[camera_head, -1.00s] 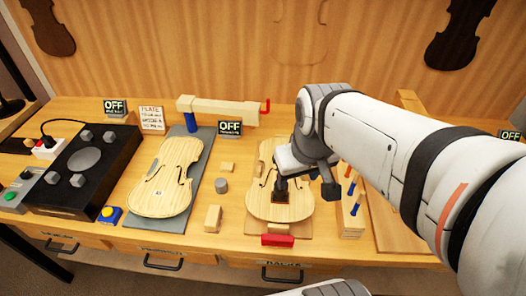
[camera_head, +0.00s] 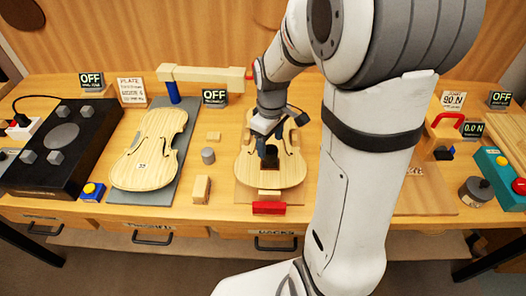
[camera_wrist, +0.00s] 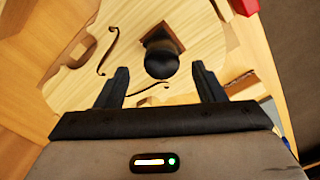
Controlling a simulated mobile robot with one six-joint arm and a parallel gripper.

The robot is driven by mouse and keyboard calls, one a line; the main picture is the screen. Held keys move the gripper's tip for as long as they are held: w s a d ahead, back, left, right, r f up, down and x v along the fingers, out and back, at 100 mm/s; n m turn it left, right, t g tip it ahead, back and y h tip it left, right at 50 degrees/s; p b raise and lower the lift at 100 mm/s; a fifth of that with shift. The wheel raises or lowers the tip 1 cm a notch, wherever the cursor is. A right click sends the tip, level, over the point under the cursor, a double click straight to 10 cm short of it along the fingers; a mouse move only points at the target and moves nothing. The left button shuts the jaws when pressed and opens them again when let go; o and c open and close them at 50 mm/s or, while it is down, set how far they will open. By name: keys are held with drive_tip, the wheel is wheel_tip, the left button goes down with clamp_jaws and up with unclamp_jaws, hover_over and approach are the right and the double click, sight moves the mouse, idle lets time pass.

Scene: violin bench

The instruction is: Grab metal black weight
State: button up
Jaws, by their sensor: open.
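In the wrist view a black, rounded metal-looking weight (camera_wrist: 161,58) stands on a small brown square patch on the right-hand violin plate (camera_wrist: 80,45). That pale wooden plate also shows in the head view (camera_head: 292,172). My gripper (camera_wrist: 160,80) is open and empty, with its two dark fingers on either side of the weight's near end in the picture. I cannot tell how much height separates them.
A red-handled clamp part (camera_head: 269,208) sits at the plate's front edge. A small grey cylinder (camera_head: 208,156) and wooden blocks (camera_head: 202,189) stand to its left. A second violin plate (camera_head: 150,150) lies further left. A dark grey knobbed cylinder (camera_head: 476,191) stands at the far right.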

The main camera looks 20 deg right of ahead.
sight(270, 148)
wheel_tip(270, 148, down, 4)
drive_tip(key=shift+f, duration=0.1)
drive_tip(key=shift+c, duration=0.4)
clamp_jaws()
idle(0.3)
